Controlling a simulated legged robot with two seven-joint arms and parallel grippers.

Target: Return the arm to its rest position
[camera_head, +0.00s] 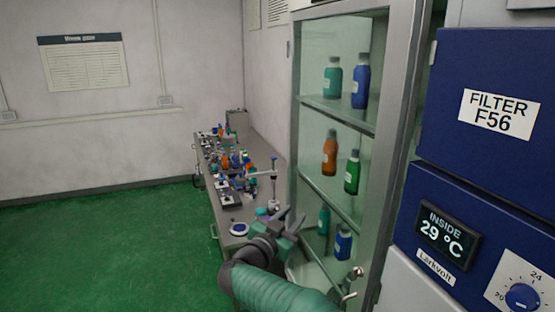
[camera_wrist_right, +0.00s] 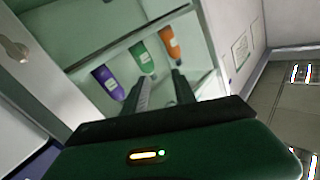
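My right gripper (camera_head: 291,219) is raised in front of the glass cabinet, near its lower shelves, with the teal sleeved arm coming up from the bottom edge. In the right wrist view its two dark fingers (camera_wrist_right: 160,88) stand apart with nothing between them, so it is open and empty. My left gripper is in neither view.
The glass cabinet (camera_head: 381,150) holds an orange bottle (camera_head: 330,152), a green bottle (camera_head: 352,172) and several others on its shelves. A cluttered bench (camera_head: 222,216) runs along the wall behind my gripper. A blue incubator (camera_head: 487,110) stands close at right. Green floor at left is clear.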

